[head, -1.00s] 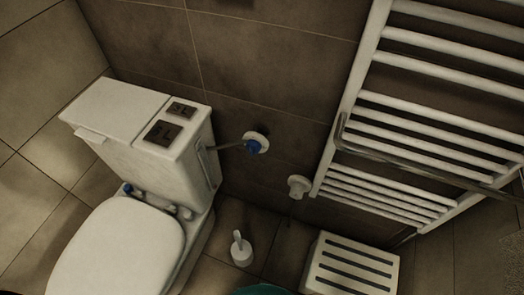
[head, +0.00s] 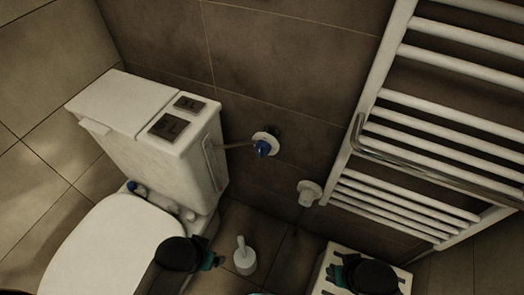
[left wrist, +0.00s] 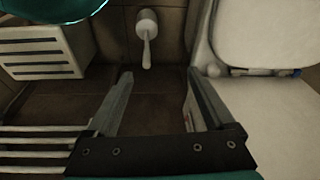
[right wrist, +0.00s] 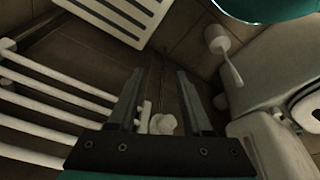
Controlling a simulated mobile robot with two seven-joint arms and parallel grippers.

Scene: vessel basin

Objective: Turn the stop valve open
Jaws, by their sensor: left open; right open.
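The stop valve (head: 264,146) has a blue knob on a round white wall plate, right of the toilet cistern (head: 150,115); a thin pipe joins it to the cistern. Both my arms show low in the head view, below the valve and apart from it; their fingers are not clear there. My left gripper (left wrist: 160,80) is open and empty, facing the floor near the toilet brush. My right gripper (right wrist: 158,75) is open and empty; a white fitting (right wrist: 162,123) shows beyond the gap between its fingers. The blue knob is not discernible in either wrist view.
A second, white wall fitting (head: 309,193) sits lower right of the valve. A white towel radiator (head: 430,140) is on the right. A toilet brush (head: 244,256) stands on the floor, and a white slatted stool (head: 325,262) is partly behind my right arm.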

